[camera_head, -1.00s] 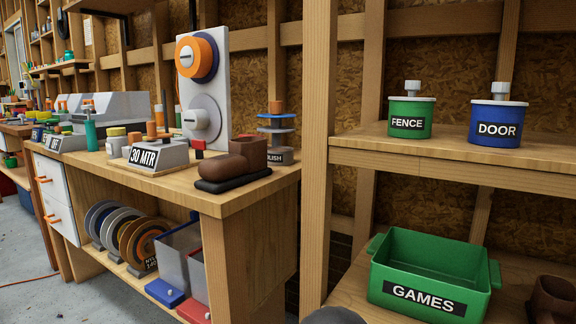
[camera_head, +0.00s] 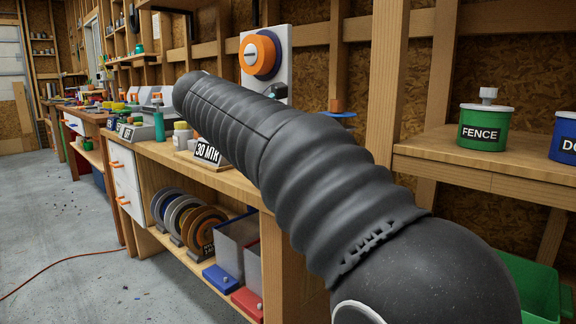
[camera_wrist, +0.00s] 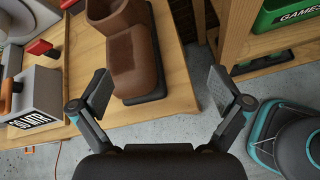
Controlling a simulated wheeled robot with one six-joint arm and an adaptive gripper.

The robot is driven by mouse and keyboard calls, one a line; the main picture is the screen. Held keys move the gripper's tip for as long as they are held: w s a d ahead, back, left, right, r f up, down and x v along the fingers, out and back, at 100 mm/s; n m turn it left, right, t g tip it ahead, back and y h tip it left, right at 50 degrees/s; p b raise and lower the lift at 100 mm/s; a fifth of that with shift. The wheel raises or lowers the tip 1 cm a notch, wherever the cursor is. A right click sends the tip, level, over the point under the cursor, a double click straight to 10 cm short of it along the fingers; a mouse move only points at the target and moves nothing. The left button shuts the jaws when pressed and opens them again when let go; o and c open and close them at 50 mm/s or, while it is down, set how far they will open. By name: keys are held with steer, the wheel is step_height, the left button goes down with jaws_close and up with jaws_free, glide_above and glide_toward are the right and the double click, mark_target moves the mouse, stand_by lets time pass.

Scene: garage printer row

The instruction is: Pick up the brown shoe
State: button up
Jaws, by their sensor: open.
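The brown shoe (camera_wrist: 137,66) stands on its dark sole near the edge of the wooden workbench (camera_wrist: 175,100), in the wrist view. My gripper (camera_wrist: 158,90) is open above the bench edge. Its left finger is beside the shoe's lower end in the picture, and its right finger is farther off, over the floor side. Nothing is held. I cannot tell the height between the fingers and the shoe. In the head view my dark arm reaches across the bench and hides the shoe and the gripper.
A green GAMES bin (camera_wrist: 285,15) sits on a shelf at right. Green FENCE (camera_head: 483,128) and blue (camera_head: 565,138) cans stand on the upper shelf. Grey floor (camera_head: 65,215) is open at left.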

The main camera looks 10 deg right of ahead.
steer(key=w+a+r+n+h, duration=0.2)
steer(key=w+a+r+n, duration=0.1)
steer(key=w+a+r, duration=0.15)
steer(key=shift+t, duration=0.3)
steer(key=b+x, duration=0.1)
steer(key=x, duration=0.6)
steer(key=shift+w+d+f, duration=0.1)
steer(key=shift+w+d, duration=0.05)
steer(key=shift+d, duration=0.05)
steer(key=b+x, duration=0.1)
steer(key=x, duration=0.4)
steer(key=shift+d+f+b, duration=0.1)
steer(key=shift+d+b, duration=0.1)
steer(key=shift+b, duration=0.1)
steer(key=c, duration=1.7)
